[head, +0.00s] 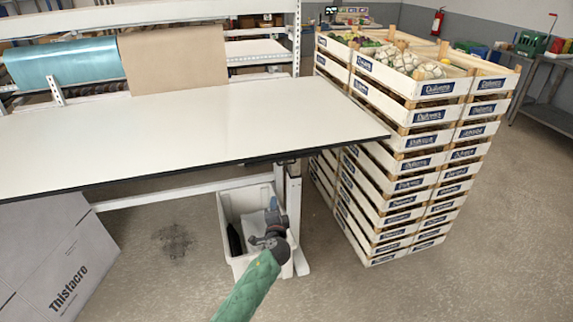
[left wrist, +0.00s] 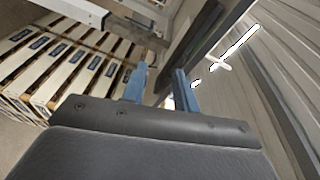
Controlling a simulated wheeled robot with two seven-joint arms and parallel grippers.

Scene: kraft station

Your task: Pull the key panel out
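My left gripper (head: 273,204) is in front of the table's right leg, below the tabletop and over the white bin in the head view. In the left wrist view its two blue fingers (left wrist: 160,78) stand apart with nothing gripped between them. A long dark bar or panel edge shows just beyond the fingers in that view; I cannot tell whether it is the key panel. In the head view a small dark part (head: 285,161) sits under the table's front edge above the gripper; I cannot make out the key panel for certain. My right gripper is not in view.
The white table (head: 200,130) overhangs the white bin (head: 228,205), which holds a dark bottle (head: 234,240). Stacked produce crates (head: 405,165) stand to the right. The floor in front is clear.

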